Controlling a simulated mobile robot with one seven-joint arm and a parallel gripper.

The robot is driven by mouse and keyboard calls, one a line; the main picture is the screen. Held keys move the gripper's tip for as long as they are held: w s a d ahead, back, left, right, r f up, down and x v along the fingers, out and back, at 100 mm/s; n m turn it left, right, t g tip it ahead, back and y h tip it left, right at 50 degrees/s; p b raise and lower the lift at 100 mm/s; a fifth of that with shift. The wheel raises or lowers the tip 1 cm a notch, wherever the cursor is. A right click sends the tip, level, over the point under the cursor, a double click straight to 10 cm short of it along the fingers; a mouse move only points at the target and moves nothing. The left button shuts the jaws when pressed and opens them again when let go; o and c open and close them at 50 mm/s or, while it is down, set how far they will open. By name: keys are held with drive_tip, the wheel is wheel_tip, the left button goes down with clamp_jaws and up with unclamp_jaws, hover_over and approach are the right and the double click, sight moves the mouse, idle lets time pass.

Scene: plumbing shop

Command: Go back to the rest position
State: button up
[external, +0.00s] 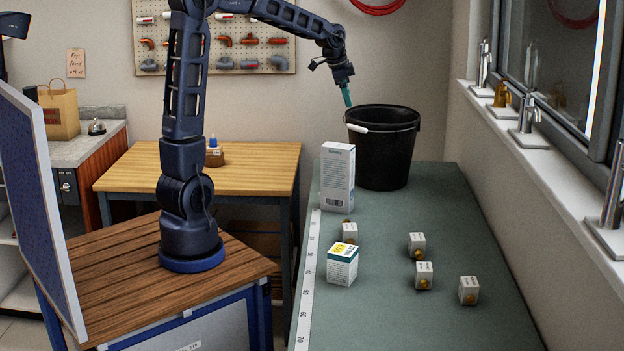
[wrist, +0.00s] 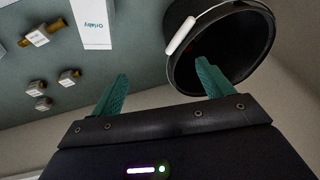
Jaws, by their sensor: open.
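My gripper (wrist: 160,85) shows in the wrist view with its two teal fingers apart and nothing between them. In the external view my gripper (external: 346,95) hangs at the end of my raised arm, just above the left rim of the black bucket (external: 385,150). Whether anything lies inside the bucket cannot be told.
The green bench (external: 420,325) bears a tall white box (external: 338,175), a small white and yellow box (external: 342,265) and several small white blocks with brass parts (external: 468,290). A window sill with taps (external: 525,128) runs along the right. A wooden table (external: 255,165) stands behind.

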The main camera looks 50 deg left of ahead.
drive_tip(key=s+a+f+n+t, duration=0.1)
drive_tip(key=s+a+n, duration=0.2)
drive_tip(key=s, duration=3.3)
drive_tip(key=shift+s+f+n+y, duration=0.15)
drive_tip(key=shift+f+n+y, duration=0.2)
drive_tip(key=shift+n, duration=2.45)
